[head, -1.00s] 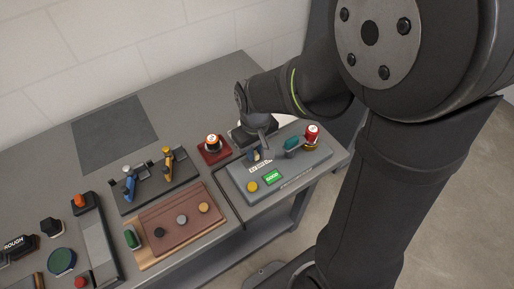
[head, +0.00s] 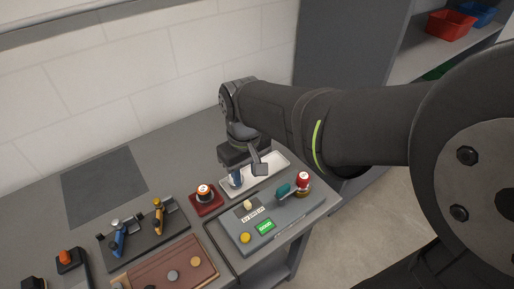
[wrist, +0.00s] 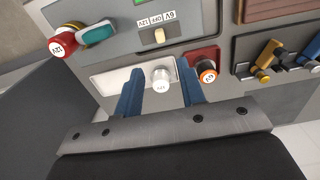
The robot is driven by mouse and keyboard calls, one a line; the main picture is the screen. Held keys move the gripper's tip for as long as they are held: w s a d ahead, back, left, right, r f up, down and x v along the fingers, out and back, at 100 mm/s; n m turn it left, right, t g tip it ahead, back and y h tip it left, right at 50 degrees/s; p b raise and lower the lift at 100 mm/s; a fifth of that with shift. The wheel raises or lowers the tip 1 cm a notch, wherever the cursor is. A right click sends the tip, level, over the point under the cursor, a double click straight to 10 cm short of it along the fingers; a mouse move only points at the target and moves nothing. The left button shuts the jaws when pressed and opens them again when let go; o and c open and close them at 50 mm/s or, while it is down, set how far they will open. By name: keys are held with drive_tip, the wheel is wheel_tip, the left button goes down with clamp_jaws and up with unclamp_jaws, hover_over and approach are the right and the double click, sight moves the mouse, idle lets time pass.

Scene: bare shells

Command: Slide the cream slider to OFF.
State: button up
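The cream slider (head: 247,205) sits on a grey panel beside a small white label marked 6V, OFF and 12V. In the wrist view the slider (wrist: 159,36) stands about level with the middle word, OFF, and nothing touches it. My gripper (head: 236,178) is behind the panel, over the white tray, apart from the slider. In the wrist view my gripper's (wrist: 160,70) two blue fingers are spread, with a white-topped cylinder (wrist: 161,75) visible in the gap beyond them. I cannot see the fingers touching it.
The grey panel (head: 285,222) also carries a yellow button (head: 244,238), a lit green display (head: 265,227), a teal handle (head: 283,190) and a red-topped cylinder (head: 303,180). The white tray (head: 279,161) lies behind it. A red holder (head: 206,207) with an orange-and-black cylinder stands left.

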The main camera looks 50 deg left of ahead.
wheel_tip(320, 180, up, 6)
hover_over(248, 203)
drive_tip(key=shift+a+f, duration=0.1)
drive_tip(key=shift+f, duration=0.05)
idle(0.5)
wheel_tip(248, 203, down, 18)
drive_tip(key=shift+r, duration=0.25)
idle(0.3)
idle(2.8)
wheel_tip(248, 203, up, 18)
drive_tip(key=shift+f, duration=0.25)
idle(0.5)
